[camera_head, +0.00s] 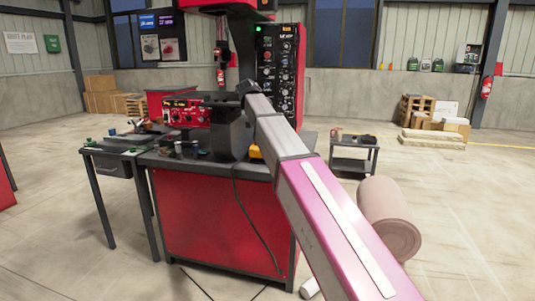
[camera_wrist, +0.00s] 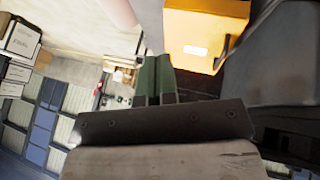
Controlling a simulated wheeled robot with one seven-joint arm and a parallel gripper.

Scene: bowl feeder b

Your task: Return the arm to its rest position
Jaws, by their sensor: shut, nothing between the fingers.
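My arm (camera_head: 335,225) reaches from the lower right of the head view up towards the red machine. Its far end is over the machine's bench, and I cannot make out the fingers there. In the wrist view my gripper (camera_wrist: 157,80) shows two dark green fingers side by side, shut with nothing between them. A yellow-orange box (camera_wrist: 205,35) is just beyond and to the right of the fingers in that view, apart from them as far as I can see.
The red machine bench (camera_head: 215,215) stands ahead, with a black control panel (camera_head: 280,70) behind. A side table (camera_head: 110,150) with small items adjoins its left. A dark cart (camera_head: 353,152) stands behind right. A pinkish cylinder (camera_head: 385,215) is beside my arm. Open floor lies right.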

